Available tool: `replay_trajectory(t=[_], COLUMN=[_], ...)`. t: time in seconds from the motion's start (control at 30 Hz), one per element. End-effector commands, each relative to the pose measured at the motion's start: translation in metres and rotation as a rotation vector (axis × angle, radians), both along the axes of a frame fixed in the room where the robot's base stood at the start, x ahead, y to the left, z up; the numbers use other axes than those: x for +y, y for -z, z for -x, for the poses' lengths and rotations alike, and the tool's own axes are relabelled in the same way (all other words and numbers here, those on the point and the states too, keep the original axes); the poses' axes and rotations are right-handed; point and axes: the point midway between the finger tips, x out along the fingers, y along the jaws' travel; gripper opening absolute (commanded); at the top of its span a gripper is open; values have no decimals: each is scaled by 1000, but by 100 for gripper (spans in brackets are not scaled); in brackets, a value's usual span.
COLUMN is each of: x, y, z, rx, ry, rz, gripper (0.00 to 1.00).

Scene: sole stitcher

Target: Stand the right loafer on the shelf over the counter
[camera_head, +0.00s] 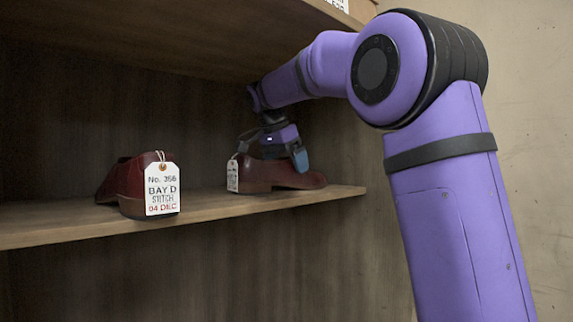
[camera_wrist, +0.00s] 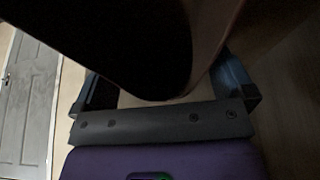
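A dark red loafer (camera_head: 283,178) with a brown sole and a white tag (camera_head: 232,176) is at the right end of the wooden shelf (camera_head: 60,222), upright, toe to the right. My gripper (camera_head: 274,156) is over this loafer, one blue finger at its near upper side. In the wrist view a dark shoe shape (camera_wrist: 150,45) lies between my widely spaced blue fingers (camera_wrist: 168,90). Whether they press on it cannot be told. Another dark red loafer (camera_head: 128,180), tagged "No. 356 BAY D STITCH", stands farther left on the shelf. Which is the right-foot shoe is unclear.
An upper board (camera_head: 150,30) hangs above the shelf, and my arm reaches in beneath it. Bare shelf lies between the two loafers. A plain wall (camera_head: 530,100) is at the right. A grey door (camera_wrist: 28,100) shows in the wrist view.

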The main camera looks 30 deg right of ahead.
Motion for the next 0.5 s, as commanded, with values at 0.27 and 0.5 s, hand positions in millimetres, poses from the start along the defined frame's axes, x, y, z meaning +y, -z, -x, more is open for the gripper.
replay_trajectory(t=[0.27, 0.5], x=[13, 62], y=[-13, -12], z=[2, 12], rx=[1, 1], ry=[-4, -5], rz=[-1, -1], gripper=[100, 100])
